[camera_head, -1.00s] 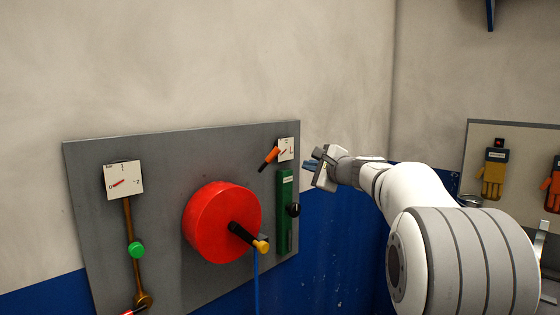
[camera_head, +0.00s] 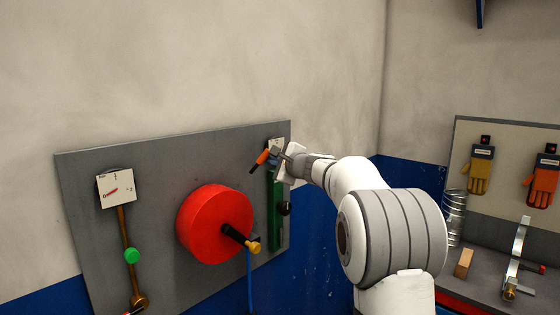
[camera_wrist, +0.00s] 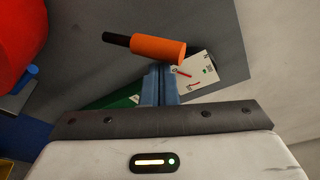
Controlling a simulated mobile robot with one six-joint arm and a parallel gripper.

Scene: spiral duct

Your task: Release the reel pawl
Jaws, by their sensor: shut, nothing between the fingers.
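A small lever with an orange grip and black end (camera_head: 260,160) is on the grey panel's upper right, beside a white dial plate (camera_head: 275,144). In the wrist view the orange grip (camera_wrist: 158,50) lies across the fingertips, with the white plate (camera_wrist: 198,74) to their right. My gripper (camera_head: 278,154) is shut and empty, close to the lever's right side; it also shows in the wrist view (camera_wrist: 160,70). I cannot tell whether the fingers touch the lever. The red reel (camera_head: 208,225) with a black crank and yellow knob (camera_head: 253,246) is to the left.
A green box (camera_head: 276,218) with a black knob (camera_head: 284,208) is below the lever. A left dial (camera_head: 116,188) sits above a brown rod with a green knob (camera_head: 131,256). Gloves (camera_head: 481,170) hang on a board at right, above a bench with parts.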

